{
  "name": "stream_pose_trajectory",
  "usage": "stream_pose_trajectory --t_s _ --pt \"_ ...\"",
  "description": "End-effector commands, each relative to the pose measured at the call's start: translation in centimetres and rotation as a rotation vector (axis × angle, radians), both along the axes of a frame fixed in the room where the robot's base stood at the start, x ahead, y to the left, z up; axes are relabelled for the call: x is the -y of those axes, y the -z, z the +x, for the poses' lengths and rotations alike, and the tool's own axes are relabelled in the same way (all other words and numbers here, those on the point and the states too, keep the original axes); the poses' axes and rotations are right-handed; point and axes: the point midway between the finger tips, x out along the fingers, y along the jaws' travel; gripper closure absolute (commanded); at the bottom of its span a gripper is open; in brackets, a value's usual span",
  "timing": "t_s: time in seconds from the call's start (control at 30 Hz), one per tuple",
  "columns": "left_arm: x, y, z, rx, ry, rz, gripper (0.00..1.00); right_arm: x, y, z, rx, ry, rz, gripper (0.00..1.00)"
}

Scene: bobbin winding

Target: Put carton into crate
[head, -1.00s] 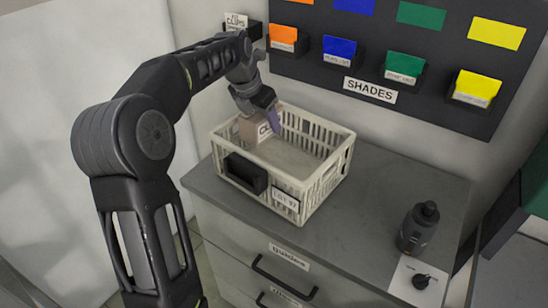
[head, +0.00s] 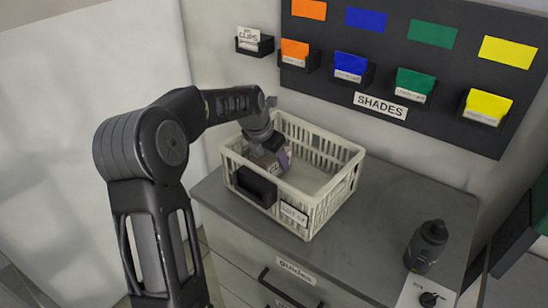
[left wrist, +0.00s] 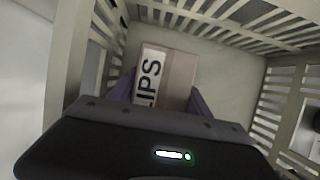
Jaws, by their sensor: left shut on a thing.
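The carton, a brown box with a white label reading "CLIPS", shows in the left wrist view (left wrist: 180,75) and partly in the head view (head: 264,160). My left gripper (head: 275,160) is shut on the carton, with a purple finger on each side of it, inside the left part of the crate. The cream slatted crate (head: 322,205) stands on the grey cabinet top. Its walls also show around the carton in the left wrist view (left wrist: 270,95). The carton's underside is hidden, so I cannot tell whether it touches the crate floor. My right gripper is not in view.
A black holder (head: 256,186) is on the crate's front wall. A dark bottle (head: 426,247) and a knob on a white plate (head: 428,298) are at the right of the cabinet top (head: 370,240). A shade board (head: 400,70) hangs behind. The crate's right part is free.

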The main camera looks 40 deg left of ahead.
Motion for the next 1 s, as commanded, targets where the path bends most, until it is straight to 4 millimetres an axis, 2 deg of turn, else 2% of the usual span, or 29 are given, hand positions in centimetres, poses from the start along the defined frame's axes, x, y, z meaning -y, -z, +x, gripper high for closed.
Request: stream_pose_trajectory --t_s 0.63,0.67,0.9,1.0 --pt "0.0 1.2 0.0 0.0 0.0 -0.001 0.91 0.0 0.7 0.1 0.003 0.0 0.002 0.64" --pt "0.0 1.2 0.0 0.0 0.0 -0.001 0.41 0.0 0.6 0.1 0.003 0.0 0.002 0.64" --pt "0.0 1.1 0.0 0.0 -0.001 -0.001 0.22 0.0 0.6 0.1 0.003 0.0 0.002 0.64" --pt "0.0 1.1 0.0 0.0 -0.001 0.0 0.22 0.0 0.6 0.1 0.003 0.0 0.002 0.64"
